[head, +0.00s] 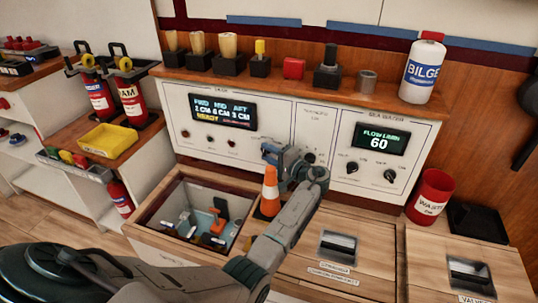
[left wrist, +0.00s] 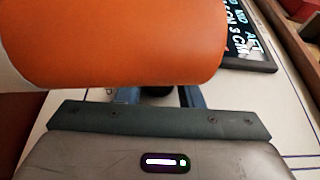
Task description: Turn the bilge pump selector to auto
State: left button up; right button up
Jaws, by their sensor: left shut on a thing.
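My left gripper (head: 270,153) is at the front of the white control panel (head: 280,112), right of and below the display that reads FWD MID AFT and READY (head: 223,111). Its blue fingers are shut on a small dark knob (left wrist: 157,91), which shows only as a sliver in the left wrist view. I take this for the bilge pump selector; its pointer and labels are hidden. The orange cone (head: 270,190) stands just below the gripper and fills the upper left wrist view (left wrist: 110,45). My right gripper is not in view.
An open bin (head: 158,236) with several items lies below the panel. At right are a 60 flow display (head: 381,139), two dark knobs and a red waste cup (head: 431,196). A bilge bottle (head: 423,70) and several objects stand on the shelf above.

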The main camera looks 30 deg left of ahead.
pick_arm(q)
jog(key=o, duration=1)
jog(key=shift+c, duration=0.2)
